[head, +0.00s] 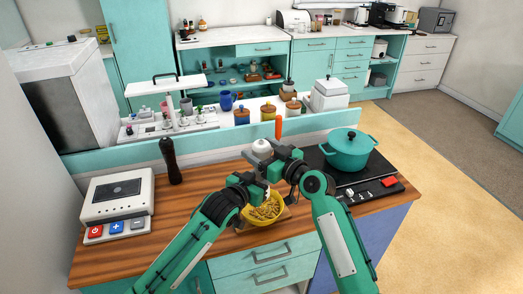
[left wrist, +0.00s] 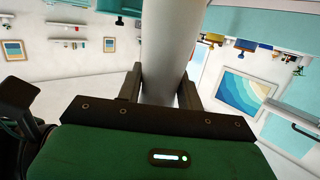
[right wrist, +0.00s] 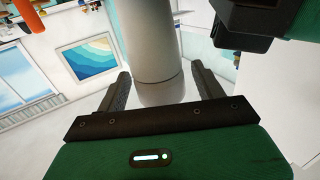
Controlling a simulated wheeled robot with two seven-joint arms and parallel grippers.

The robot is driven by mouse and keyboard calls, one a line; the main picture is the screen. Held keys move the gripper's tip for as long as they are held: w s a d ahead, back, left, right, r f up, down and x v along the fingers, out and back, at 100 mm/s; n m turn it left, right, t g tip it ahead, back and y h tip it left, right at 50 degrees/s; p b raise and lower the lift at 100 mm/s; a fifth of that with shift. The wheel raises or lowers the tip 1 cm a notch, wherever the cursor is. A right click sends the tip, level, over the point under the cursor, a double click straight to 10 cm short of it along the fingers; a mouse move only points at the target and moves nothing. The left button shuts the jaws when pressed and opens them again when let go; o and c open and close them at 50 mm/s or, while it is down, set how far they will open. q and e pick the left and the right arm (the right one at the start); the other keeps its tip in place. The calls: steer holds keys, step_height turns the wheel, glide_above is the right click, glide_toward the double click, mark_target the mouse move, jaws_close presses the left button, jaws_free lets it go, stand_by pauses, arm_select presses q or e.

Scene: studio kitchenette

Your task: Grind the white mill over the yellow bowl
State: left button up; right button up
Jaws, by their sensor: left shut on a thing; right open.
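The white mill (head: 262,146) is held over the yellow bowl (head: 251,215), which stands on the wooden counter with pasta-like pieces in it. My left gripper (head: 262,184) is shut on the mill's body; the left wrist view shows the white mill (left wrist: 172,40) between both fingers. My right gripper (head: 270,160) is open around the mill, higher up in the head view. In the right wrist view the mill (right wrist: 150,40) stands between the spread fingers, with a seam across it. Both grippers hide much of the mill in the head view.
A dark mill (head: 170,162) stands at the counter's back left, behind a white appliance with coloured buttons (head: 117,205). A teal pot (head: 348,150) sits on the dark hob at right. A raised ledge behind holds jars and an orange upright object (head: 278,127).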

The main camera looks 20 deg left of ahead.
steer(key=shift+d, duration=0.1)
steer(key=v, duration=1.1)
steer(key=shift+s+d, duration=0.2)
steer(key=shift+d, duration=0.15)
steer(key=shift+r, duration=0.1)
steer(key=x, duration=1.2)
stand_by(0.5)
